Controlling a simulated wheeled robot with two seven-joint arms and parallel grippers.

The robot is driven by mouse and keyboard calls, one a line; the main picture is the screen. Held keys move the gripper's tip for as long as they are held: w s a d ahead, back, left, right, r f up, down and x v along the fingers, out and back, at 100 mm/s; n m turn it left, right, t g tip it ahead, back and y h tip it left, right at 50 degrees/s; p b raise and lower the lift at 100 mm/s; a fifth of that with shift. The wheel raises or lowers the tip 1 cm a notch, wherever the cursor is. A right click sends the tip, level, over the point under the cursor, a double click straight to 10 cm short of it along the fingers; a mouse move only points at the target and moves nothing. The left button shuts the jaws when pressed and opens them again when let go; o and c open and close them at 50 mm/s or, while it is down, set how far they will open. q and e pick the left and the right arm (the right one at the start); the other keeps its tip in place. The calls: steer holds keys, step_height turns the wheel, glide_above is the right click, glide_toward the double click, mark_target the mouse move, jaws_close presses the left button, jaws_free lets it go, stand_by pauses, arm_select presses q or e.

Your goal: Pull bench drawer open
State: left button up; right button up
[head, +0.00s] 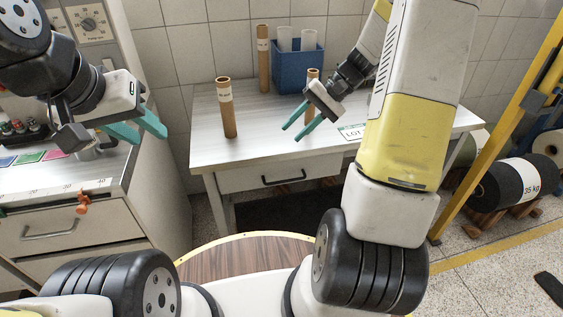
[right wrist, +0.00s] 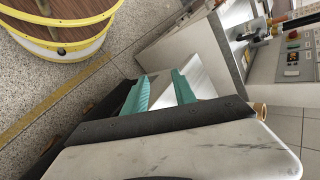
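The bench (head: 210,150) is a pale table in the middle of the head view. Its shallow white drawer (head: 240,180) looks closed and has a black bar handle (head: 284,181) on its front. My right gripper (head: 293,132) is open and empty, with teal fingers apart above the bench's front part, higher than the handle. In the right wrist view its fingers (right wrist: 161,78) are apart with a pale surface behind them. My left gripper (head: 150,133) is open and empty beside the left cabinet, left of the bench.
Cardboard tubes (head: 227,107) and a blue bin (head: 297,68) stand on the bench. A left cabinet (head: 70,225) has a drawer with a grey handle and an orange item. A round wooden-topped thing (head: 235,262) is in front of the bench. Dark rolls (head: 515,182) lie at right.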

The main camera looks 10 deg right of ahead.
steer(key=w+d+f+m+t+y, duration=0.1)
steer(key=w+d+f+m+y, duration=0.2)
steer(key=f, duration=0.8)
steer(key=m+t+y, duration=0.3)
steer(key=t, duration=0.1)
glide_toward(290, 180)
steer(key=w+a, duration=0.1)
steer(key=a, duration=0.1)
steer(key=x, duration=0.5)
steer(key=f+x, duration=0.1)
steer(key=x, duration=0.2)
steer(key=shift+d, duration=0.1)
jaws_close()
